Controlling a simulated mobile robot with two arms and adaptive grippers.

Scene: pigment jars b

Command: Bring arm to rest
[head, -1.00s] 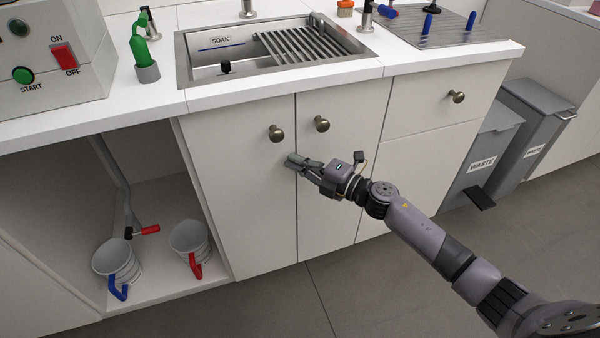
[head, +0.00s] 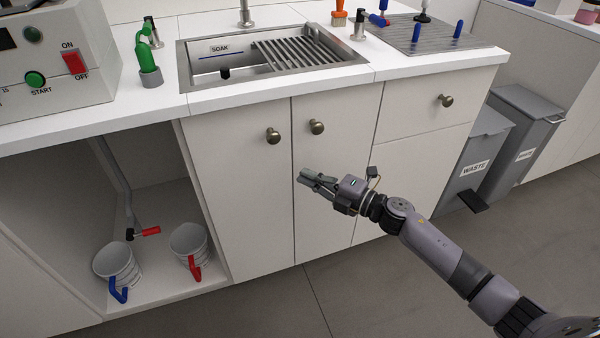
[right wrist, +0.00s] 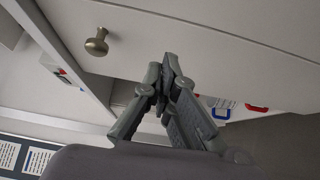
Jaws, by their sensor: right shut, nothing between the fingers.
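My right gripper (head: 308,179) is in front of the white cabinet doors (head: 238,200) below the sink, its arm reaching in from the lower right. In the right wrist view the gripper (right wrist: 168,62) has its fingers together, with nothing between them. A door knob (right wrist: 96,42) shows to the left of the fingers there. In the head view the two door knobs (head: 273,136) (head: 317,127) are above the gripper, apart from it. My left gripper is not in view.
The sink (head: 186,66) is above the doors. Grey waste bins (head: 470,178) stand at right. Floor in front is clear.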

